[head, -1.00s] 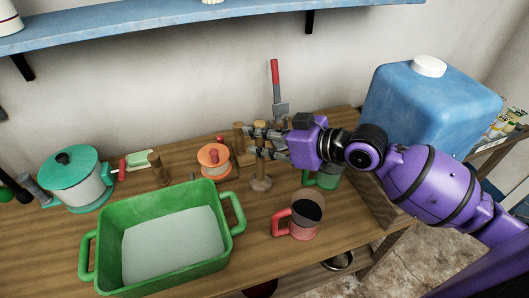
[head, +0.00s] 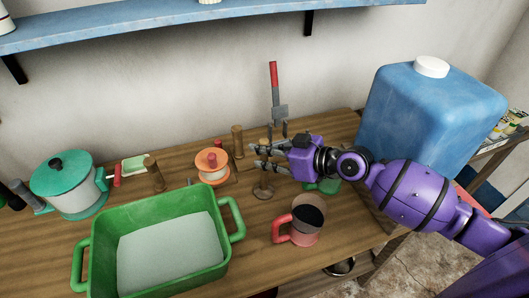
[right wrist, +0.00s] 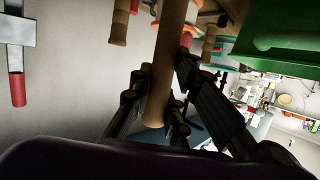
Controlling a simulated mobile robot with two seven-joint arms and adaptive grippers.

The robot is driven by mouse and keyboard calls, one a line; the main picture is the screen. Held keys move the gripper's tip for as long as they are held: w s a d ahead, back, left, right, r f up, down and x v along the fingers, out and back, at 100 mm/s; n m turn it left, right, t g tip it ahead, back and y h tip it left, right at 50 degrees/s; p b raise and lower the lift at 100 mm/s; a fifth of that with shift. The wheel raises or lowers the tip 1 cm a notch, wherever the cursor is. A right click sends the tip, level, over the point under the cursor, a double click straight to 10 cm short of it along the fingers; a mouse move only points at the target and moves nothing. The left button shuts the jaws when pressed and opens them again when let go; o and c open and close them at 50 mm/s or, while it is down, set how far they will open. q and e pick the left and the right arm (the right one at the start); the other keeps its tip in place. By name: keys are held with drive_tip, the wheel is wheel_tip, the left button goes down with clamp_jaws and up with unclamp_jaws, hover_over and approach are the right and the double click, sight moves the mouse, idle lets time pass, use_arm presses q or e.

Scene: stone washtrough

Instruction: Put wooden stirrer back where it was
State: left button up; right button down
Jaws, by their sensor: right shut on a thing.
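The wooden stirrer (head: 263,191) is upright near the back of the wooden table, its round wide end down. My right gripper (head: 261,158), reaching in from the right, is shut on its shaft. In the right wrist view the pale shaft (right wrist: 163,80) runs between the dark fingers (right wrist: 158,105). The wide end is at or just above the tabletop; I cannot tell if it touches. My left gripper is not in view.
A wooden peg (head: 237,142) and an orange pot (head: 212,166) stand left of the stirrer. A red mug (head: 306,217) is in front, a green mug (head: 326,186) partly behind my arm. A green basin (head: 168,248) fills the front left. A blue canister (head: 425,115) stands right.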

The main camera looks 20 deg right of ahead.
drive_tip(key=shift+f, duration=0.15)
drive_tip(key=c, duration=1.6)
unclamp_jaws()
drive_tip(key=shift+c, duration=0.2)
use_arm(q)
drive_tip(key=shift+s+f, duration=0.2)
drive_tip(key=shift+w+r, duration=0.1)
